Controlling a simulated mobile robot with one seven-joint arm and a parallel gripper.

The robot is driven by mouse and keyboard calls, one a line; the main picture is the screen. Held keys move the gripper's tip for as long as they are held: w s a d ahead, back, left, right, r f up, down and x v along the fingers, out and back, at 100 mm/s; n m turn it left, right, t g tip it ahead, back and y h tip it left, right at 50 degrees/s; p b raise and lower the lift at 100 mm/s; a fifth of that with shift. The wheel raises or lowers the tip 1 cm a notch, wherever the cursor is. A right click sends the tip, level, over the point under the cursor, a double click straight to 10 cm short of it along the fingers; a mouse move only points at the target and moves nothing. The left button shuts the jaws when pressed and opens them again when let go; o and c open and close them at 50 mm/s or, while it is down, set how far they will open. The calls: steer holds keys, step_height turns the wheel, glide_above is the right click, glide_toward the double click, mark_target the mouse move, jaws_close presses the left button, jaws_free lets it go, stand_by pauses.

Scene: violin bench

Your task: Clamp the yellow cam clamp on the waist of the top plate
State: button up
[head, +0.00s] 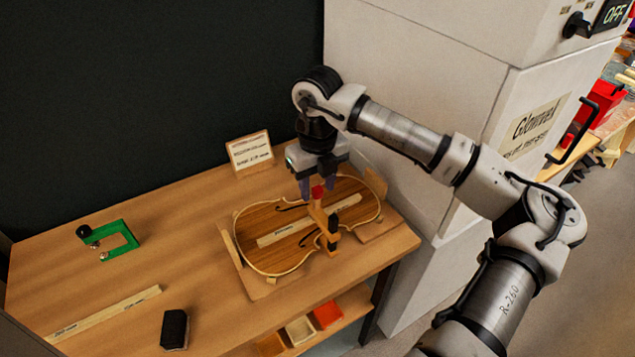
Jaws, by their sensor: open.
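The violin top plate (275,222), brown with a pale rim and dark f-holes, lies flat on the bench. The orange-yellow cam clamp (321,214) is at its narrow waist, crossing the near edge. It has a red end at the top and a black part at the near side. I cannot tell whether it is tight on the plate. My gripper (318,191) points down at the clamp's red end. Its fingers are apart, one on either side of the red end; whether they touch it is unclear.
A green clamp (121,241) lies at the left. A pale wooden strip (105,312) and a black block (174,328) lie near the front. A small sign (250,152) stands behind the plate. Coloured bins (300,330) are below. A white cabinet (420,60) stands close at the right.

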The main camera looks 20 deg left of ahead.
steer(key=shift+f, duration=0.6)
jaws_close()
steer(key=shift+f+b, duration=0.1)
steer(key=shift+b, duration=0.2)
